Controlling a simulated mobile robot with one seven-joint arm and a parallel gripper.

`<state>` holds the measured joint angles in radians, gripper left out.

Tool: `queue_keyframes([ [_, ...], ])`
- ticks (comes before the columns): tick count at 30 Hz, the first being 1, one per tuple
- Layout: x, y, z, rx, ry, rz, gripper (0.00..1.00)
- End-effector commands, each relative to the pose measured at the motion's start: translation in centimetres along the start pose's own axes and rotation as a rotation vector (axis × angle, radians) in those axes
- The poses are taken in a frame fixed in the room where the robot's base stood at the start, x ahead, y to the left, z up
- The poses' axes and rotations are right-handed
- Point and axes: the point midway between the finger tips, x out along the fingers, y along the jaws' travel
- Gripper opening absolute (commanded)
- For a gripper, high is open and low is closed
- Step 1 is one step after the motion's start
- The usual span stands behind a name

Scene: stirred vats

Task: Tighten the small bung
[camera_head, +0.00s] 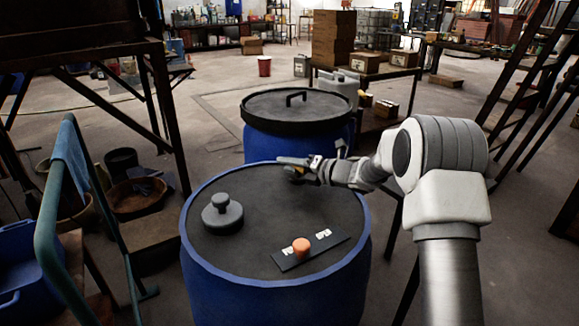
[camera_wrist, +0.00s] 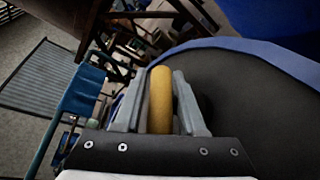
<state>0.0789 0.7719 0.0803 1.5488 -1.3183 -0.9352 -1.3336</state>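A blue drum (camera_head: 268,292) with a dark lid stands in front of me. My gripper (camera_head: 292,167) is low over the far side of the lid. In the wrist view its two fingers (camera_wrist: 161,78) are closed against both sides of a yellow, round-ended piece (camera_wrist: 160,104), which looks like the small bung. In the head view my gripper mostly hides this piece, and its seat cannot be seen. A larger grey bung (camera_head: 222,215) sits upright on the left of the lid.
An orange knob (camera_head: 301,246) sits on a dark plate with white labels (camera_head: 323,235) at the lid's near right. A second blue drum (camera_head: 297,109) stands behind. A green rail (camera_head: 46,240) is at left, and a stair frame (camera_head: 530,70) at right.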

Motion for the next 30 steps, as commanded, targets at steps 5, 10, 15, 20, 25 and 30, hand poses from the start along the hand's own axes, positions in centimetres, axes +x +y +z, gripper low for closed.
queue_keyframes([
  [5,-0.03,-0.01,-0.01,0.0,0.0,0.0,0.14],
  [10,-0.04,-0.01,-0.01,0.0,0.0,0.0,0.0],
  [15,-0.05,-0.03,-0.03,0.001,-0.001,-0.001,0.0],
  [20,-0.03,-0.18,-0.08,0.007,-0.021,-0.013,0.0],
  [25,0.03,-0.38,-0.04,0.021,-0.079,-0.049,0.0],
  [30,0.04,-0.46,0.14,0.043,-0.165,-0.102,0.0],
])
